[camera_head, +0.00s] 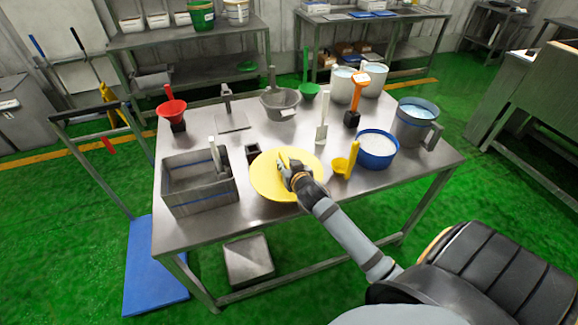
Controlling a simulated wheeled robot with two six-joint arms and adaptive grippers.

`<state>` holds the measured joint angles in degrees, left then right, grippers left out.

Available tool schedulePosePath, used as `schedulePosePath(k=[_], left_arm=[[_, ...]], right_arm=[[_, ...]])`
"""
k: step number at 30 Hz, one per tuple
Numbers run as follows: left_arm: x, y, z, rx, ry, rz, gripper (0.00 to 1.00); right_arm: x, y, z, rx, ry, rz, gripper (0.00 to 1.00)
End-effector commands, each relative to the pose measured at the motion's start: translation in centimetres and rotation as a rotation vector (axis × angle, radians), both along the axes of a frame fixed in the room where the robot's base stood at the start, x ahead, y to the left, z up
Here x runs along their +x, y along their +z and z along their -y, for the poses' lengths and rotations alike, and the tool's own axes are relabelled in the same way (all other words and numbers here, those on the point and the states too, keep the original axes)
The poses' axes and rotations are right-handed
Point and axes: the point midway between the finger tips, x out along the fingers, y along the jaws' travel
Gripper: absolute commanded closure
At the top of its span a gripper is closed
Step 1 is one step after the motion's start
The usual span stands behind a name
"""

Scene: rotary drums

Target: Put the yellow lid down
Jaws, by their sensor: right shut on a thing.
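The yellow lid (268,185) is a flat round disc at the front middle of the steel table (295,225). My right gripper (288,172) is over the lid and shut on it, near the lid's right half. The gripper hides part of the lid. The lid looks level and close to the tabletop, but I cannot tell whether it touches it. My left gripper is not in view.
A grey bin (200,195) stands left of the lid. A small dark container (253,153) is just behind it. A yellow scoop (345,165) and a blue tub (376,150) are to the right. The table's front edge is close.

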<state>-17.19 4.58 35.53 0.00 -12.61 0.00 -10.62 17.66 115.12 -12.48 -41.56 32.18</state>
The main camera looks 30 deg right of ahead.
Motion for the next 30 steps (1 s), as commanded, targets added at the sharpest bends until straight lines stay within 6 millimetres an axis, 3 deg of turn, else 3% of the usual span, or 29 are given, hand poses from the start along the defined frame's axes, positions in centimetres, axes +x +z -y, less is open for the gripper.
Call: schedulePosePath(k=[6,11,18,29,30], left_arm=[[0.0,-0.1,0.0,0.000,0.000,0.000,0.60],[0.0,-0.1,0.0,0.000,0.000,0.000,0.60],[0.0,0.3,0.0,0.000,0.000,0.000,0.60],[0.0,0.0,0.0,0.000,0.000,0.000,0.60],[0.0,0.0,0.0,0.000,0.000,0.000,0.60]], right_arm=[[2.1,-2.7,1.1,0.001,0.001,0.003,1.00],[2.4,-3.1,1.2,0.000,0.001,0.004,1.00],[2.6,-6.4,1.4,0.001,0.002,0.001,1.00],[2.6,-7.0,1.4,0.000,0.002,0.003,1.00],[2.6,-7.0,1.4,0.000,0.002,0.002,0.77]])
